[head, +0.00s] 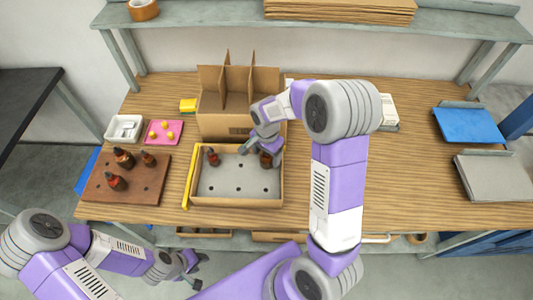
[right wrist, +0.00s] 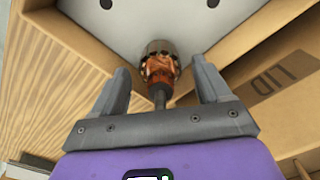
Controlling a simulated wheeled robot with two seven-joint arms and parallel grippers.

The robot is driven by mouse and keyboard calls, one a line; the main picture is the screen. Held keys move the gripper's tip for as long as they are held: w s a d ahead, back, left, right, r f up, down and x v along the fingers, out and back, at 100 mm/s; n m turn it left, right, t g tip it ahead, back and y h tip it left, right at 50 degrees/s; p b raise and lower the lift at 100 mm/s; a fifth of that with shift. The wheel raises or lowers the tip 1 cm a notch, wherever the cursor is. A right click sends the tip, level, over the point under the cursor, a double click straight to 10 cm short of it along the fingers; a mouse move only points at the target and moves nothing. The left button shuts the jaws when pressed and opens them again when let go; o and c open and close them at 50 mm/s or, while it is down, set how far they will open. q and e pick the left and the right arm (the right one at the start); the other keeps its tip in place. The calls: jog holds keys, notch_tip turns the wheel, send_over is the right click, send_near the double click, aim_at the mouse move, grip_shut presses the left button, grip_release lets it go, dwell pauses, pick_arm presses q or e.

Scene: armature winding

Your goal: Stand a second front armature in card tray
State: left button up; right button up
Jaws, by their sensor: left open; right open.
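The card tray (head: 238,202) has a grey floor with several dark holes. One armature (head: 213,157) stands at its back left. A second armature (head: 266,160) stands at its back right, partly hidden by my right gripper (head: 260,150). In the right wrist view this armature (right wrist: 159,68), with copper windings and a dark shaft, lies between the open fingers of my right gripper (right wrist: 160,78), with gaps on both sides. Several more armatures (head: 124,158) stand on the brown wooden board (head: 147,190) at the left. My left gripper (head: 188,267) is open and empty, in front of the table.
A cardboard box with raised dividers (head: 222,124) stands right behind the tray. A yellow strip (head: 189,177) lies along the tray's left side. A white dish (head: 124,128) and pink mat (head: 164,132) are at back left.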

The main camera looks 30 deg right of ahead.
jog(key=shift+r+p, duration=4)
jog(key=shift+r, duration=1.05)
jog(key=o, duration=0.4)
jog(key=shift+f, duration=0.1)
jog(key=shift+o, duration=0.2)
notch_tip(320, 180, up, 8)
jog(key=shift+f+p, duration=0.15)
jog(key=shift+p, duration=0.25)
notch_tip(320, 180, up, 8)
jog(key=p, duration=0.1)
jog(key=shift+f, duration=0.2)
